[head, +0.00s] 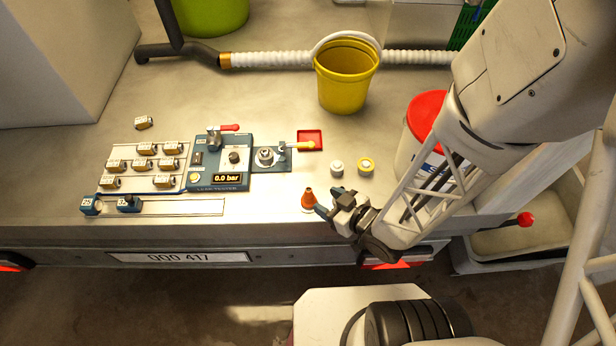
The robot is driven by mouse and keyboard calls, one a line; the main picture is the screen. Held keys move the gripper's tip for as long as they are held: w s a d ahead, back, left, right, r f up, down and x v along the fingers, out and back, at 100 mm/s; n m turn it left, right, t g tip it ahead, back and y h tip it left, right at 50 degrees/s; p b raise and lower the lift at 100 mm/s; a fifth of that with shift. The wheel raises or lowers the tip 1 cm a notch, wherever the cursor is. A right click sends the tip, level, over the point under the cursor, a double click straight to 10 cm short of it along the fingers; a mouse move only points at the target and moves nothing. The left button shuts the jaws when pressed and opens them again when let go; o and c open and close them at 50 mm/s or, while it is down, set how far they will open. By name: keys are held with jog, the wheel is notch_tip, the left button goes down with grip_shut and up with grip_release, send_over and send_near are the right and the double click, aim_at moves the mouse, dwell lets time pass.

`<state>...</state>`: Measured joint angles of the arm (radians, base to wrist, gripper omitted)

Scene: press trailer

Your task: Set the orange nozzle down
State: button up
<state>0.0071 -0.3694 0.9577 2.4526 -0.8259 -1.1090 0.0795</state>
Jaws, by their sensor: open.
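The orange nozzle (309,199) is a small cone standing upright on the trailer's metal bed, near its front edge. My gripper (322,209) is just to the right of the nozzle, low over the bed. Its jaws are open, with the dark fingertips pointing left at the nozzle's side. From this view I cannot tell whether a fingertip still touches it.
A white-topped jar (337,168) and a yellow-ringed one (366,167) stand behind my gripper. The leak tester (221,163) and a small red tray (310,140) lie left. A yellow bucket (344,88) stands behind; a red-lidded tub (427,112) is right.

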aim_at(311, 192)
jog(key=shift+w+a, duration=0.1)
dwell(0.3)
jog(key=shift+x, duration=1.15)
jog(key=shift+x, duration=2.65)
grip_shut()
